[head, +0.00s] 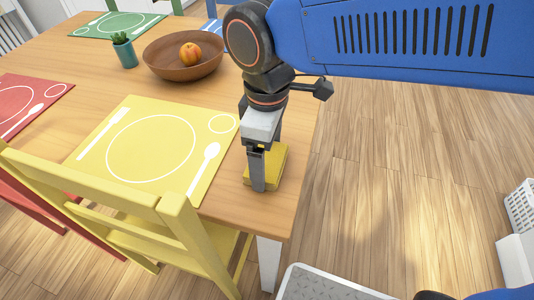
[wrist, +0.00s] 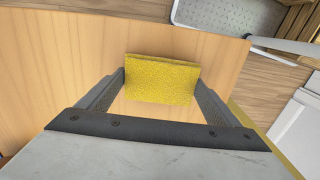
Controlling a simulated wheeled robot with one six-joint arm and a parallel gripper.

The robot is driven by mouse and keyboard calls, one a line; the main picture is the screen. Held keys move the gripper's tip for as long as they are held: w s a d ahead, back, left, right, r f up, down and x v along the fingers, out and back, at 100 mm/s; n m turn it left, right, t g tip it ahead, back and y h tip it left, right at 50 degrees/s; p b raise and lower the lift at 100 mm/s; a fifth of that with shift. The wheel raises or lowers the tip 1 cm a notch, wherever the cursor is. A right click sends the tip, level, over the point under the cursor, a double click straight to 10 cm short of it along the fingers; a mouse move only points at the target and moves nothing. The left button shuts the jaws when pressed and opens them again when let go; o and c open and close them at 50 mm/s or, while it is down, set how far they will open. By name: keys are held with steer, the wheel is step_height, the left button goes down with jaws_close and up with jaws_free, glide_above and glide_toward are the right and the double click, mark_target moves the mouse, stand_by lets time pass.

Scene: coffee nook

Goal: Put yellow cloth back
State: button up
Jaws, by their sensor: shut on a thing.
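The yellow cloth (head: 281,166) is a small, thick folded pad near the right edge of the wooden table. My gripper (head: 257,182) points down over it, and a finger hides part of it in the head view. In the wrist view the yellow cloth (wrist: 161,79) sits between the two fingers of my gripper (wrist: 160,85), which are shut on its left and right sides. The cloth is at or just above the tabletop; I cannot tell if it touches.
A yellow placemat (head: 150,148) lies left of my gripper, with a yellow chair (head: 150,225) in front. A brown bowl (head: 185,58) with an orange fruit (head: 190,53) and a small potted plant (head: 124,50) stand farther back. A grey tray (head: 325,284) is at the bottom, off the table.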

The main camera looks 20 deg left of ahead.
mark_target(267, 159)
steer(key=shift+f, duration=0.15)
steer(key=o, duration=0.9)
step_height(267, 159, up, 12)
steer(key=shift+r, duration=0.2)
